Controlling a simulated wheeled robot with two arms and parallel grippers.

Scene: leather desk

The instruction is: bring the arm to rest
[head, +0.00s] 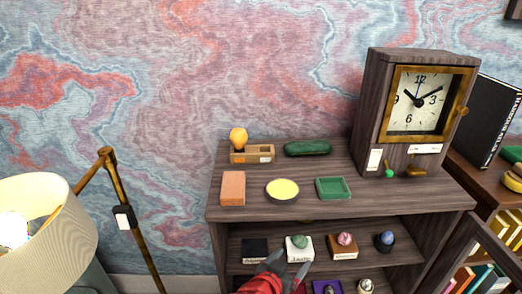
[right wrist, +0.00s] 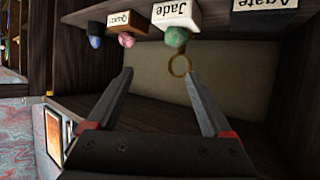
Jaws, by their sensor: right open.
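My right gripper (head: 288,268) reaches in from the bottom of the head view, in front of the cabinet's upper open shelf. It is open and nothing shows between its fingers in the right wrist view (right wrist: 158,78). A green stone (head: 299,241) sits on the stand labelled Jade (head: 299,254), just beyond the fingers. The green stone also shows in the right wrist view (right wrist: 176,37), upside down and apart from the fingers. My left gripper is not in view.
Beside Jade are an Agate stand (head: 255,252) with no stone visible, a pink stone (head: 346,239) and a blue stone (head: 387,238). A clock (head: 372,105), yellow dish (head: 282,190) and green tray (head: 333,188) stand on the cabinet top (head: 400,195). A lamp (head: 45,225) stands left.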

